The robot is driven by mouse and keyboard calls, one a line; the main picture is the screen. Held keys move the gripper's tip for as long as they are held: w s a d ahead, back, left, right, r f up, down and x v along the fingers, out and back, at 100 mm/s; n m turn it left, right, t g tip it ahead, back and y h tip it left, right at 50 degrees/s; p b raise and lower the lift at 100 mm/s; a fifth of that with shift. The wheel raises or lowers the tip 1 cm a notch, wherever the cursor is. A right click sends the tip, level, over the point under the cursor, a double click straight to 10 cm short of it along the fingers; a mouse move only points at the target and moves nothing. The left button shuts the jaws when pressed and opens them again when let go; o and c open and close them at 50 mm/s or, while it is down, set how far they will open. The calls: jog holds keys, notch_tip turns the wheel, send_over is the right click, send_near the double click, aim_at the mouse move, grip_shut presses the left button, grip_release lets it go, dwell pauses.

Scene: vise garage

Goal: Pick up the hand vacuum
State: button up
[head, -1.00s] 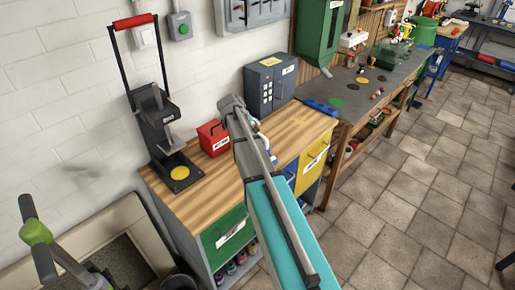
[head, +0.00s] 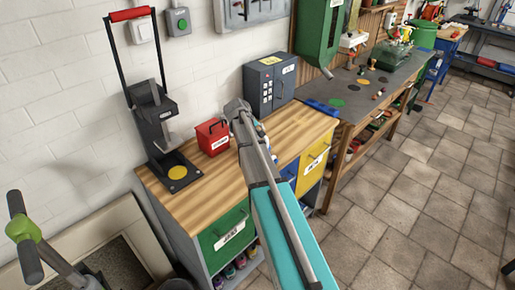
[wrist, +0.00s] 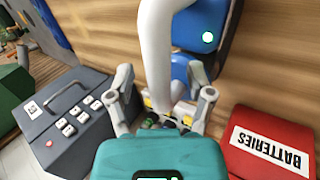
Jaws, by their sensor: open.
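The hand vacuum, a white curved handle (wrist: 156,50) with a blue body (wrist: 200,25) and a small glowing green light, lies on the wooden worktop in the wrist view. In the head view it is mostly hidden behind my arm; only a bit of white and blue (head: 260,130) shows. My gripper (wrist: 165,92) is open, its two fingers on either side of the white handle in the wrist view. I cannot tell whether they touch it. In the head view my gripper (head: 237,108) is over the worktop.
The worktop (head: 200,195) holds a red batteries box (wrist: 270,150) right beside the gripper in the wrist view. A grey keypad box (head: 270,83) stands behind, and a black press (head: 155,130) at left. A green cabinet (head: 318,35) hangs above the dark bench.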

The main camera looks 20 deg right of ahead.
dwell(0.3)
grip_shut()
dwell(0.3)
